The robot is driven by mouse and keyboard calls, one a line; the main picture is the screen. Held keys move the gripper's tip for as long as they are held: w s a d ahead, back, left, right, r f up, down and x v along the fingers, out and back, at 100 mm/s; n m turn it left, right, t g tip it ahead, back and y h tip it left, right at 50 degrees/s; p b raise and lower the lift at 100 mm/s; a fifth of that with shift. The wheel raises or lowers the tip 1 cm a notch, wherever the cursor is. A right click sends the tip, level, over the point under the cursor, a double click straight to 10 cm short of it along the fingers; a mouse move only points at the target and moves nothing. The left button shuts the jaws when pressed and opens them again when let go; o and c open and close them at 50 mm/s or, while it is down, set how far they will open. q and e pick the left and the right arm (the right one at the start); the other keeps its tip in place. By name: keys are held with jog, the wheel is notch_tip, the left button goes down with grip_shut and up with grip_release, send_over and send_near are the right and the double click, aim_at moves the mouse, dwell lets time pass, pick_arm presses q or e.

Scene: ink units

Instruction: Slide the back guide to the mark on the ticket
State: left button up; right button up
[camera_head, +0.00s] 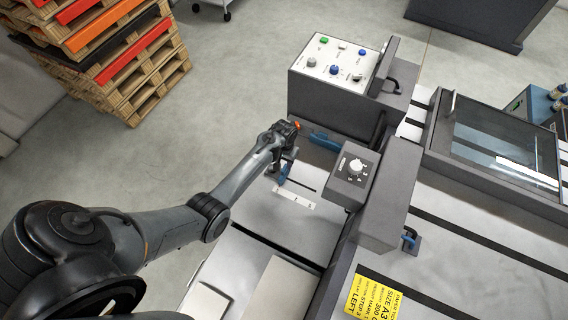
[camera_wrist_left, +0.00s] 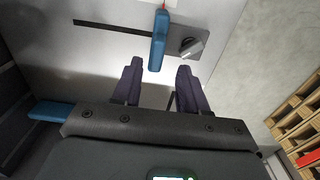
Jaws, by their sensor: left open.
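The yellow ticket (camera_head: 372,300) lies on the machine at the bottom; it reads size A3 and "LEFT", and its finer print is too small to read. A blue upright tab (camera_head: 284,172), which seems to be the back guide's grip, stands on the light metal bed beside a white scale strip (camera_head: 295,196). My left gripper (camera_head: 284,158) is above it, pointing down. In the left wrist view my left gripper (camera_wrist_left: 160,67) is open, with the blue tab (camera_wrist_left: 159,40) in line with the gap between its fingers. No hold on it shows. My right gripper is out of view.
A control box (camera_head: 335,62) with knobs and buttons stands behind the bed. A grey housing with a white dial (camera_head: 355,166) is close at the right, with a blue handle (camera_head: 325,141) near it. Pallets (camera_head: 130,60) stand at the back left.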

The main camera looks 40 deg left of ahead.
pick_arm(q)
notch_tip(320, 180, up, 6)
jog(key=p, duration=0.1)
jog(key=shift+r, duration=0.15)
jog(key=shift+s, duration=0.1)
dwell(0.4)
